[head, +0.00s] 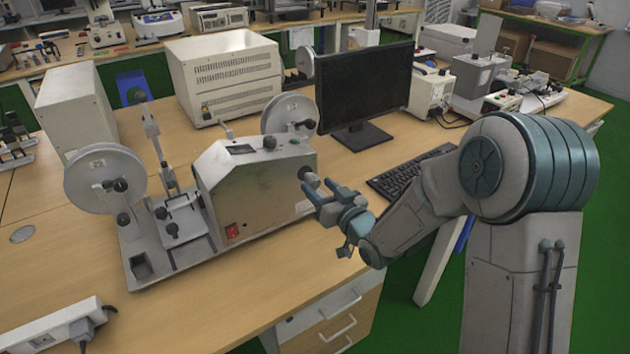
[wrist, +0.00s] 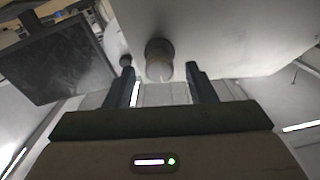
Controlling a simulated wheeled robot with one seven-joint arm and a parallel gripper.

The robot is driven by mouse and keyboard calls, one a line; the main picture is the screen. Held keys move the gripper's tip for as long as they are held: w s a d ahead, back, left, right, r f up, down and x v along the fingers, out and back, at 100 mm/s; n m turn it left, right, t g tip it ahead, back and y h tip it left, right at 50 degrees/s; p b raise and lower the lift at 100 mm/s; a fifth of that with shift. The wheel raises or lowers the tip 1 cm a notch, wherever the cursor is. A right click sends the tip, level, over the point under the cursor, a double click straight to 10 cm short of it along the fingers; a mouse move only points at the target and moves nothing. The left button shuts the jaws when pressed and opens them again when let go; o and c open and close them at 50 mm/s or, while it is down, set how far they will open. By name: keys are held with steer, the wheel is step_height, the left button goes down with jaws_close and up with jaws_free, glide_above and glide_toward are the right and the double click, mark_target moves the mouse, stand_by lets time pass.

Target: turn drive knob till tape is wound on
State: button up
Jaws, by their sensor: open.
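A tape winding machine (head: 225,185) with a sloped metal housing stands on the wooden bench in the head view. A grey reel (head: 92,190) is at its left end and another reel (head: 290,108) is behind the housing. A round drive knob (head: 307,173) sticks out of the housing's right side. My gripper (head: 320,188) is open beside that side, its fingers pointing at the knob. In the wrist view the knob (wrist: 158,58) appears between the two fingertips (wrist: 160,72), with gaps on both sides. I cannot make out the tape on either reel.
A monitor (head: 365,88) and a keyboard (head: 412,172) are behind and right of my gripper. A beige instrument box (head: 225,75) stands behind the machine. A power strip (head: 65,325) lies at the front left. The bench (head: 270,285) in front of the machine is clear.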

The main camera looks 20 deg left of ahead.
steer(key=shift+x, duration=1.25)
steer(key=c, duration=1)
steer(key=shift+o, duration=0.2)
